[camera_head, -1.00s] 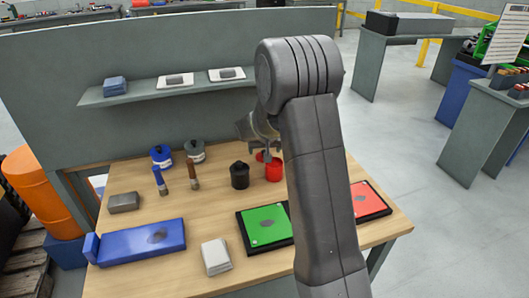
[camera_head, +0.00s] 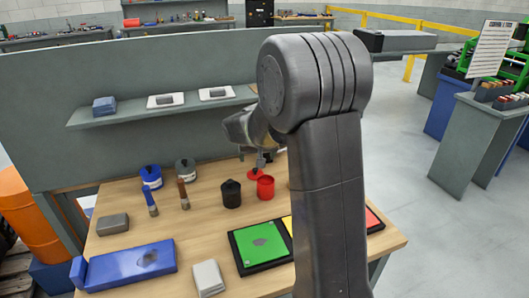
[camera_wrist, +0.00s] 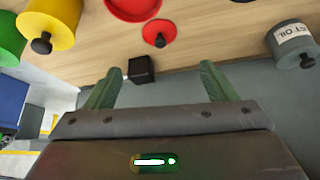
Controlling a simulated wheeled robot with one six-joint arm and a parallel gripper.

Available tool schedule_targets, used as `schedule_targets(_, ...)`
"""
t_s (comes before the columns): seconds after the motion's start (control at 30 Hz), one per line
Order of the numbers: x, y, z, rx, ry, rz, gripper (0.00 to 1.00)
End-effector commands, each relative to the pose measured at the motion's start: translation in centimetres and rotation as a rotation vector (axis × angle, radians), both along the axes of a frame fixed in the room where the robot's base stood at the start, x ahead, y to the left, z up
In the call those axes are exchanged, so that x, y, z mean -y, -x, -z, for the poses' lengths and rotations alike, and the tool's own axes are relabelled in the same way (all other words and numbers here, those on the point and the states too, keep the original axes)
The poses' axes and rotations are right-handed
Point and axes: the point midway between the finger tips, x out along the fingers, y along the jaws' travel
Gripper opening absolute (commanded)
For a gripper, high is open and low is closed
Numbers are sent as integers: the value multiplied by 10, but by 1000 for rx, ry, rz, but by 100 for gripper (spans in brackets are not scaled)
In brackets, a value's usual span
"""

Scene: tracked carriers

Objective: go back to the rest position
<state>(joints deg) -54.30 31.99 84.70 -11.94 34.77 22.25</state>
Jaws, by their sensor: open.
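My gripper (camera_head: 262,160) is above the back of the wooden table (camera_head: 203,225), beyond a red pot (camera_head: 265,188). My dark arm crosses the right of the head view and hides part of the table. In the wrist view my gripper (camera_wrist: 159,78) has its two green-grey fingers wide apart with nothing held between them. A small black block (camera_wrist: 142,69) shows between the fingers in that view, apart from them, near the table's edge. A round red lid with a dark knob (camera_wrist: 159,34) lies on the table beyond it.
A black pot (camera_head: 231,194), blue and grey cans (camera_head: 185,170) and two brushes (camera_head: 183,193) stand on the table. A blue box (camera_head: 130,266) and green plate (camera_head: 260,246) lie in front. A shelf (camera_head: 130,116) and grey panel (camera_head: 150,75) rise behind.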

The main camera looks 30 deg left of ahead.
Motion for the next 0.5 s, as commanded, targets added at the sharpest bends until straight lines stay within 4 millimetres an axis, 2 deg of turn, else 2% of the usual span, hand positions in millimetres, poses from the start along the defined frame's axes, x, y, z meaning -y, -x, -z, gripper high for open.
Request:
schedule_targets(0.17,-3,-4,8,0,1,0,78)
schedule_targets(0.5,-19,-23,54,-2,3,0,78)
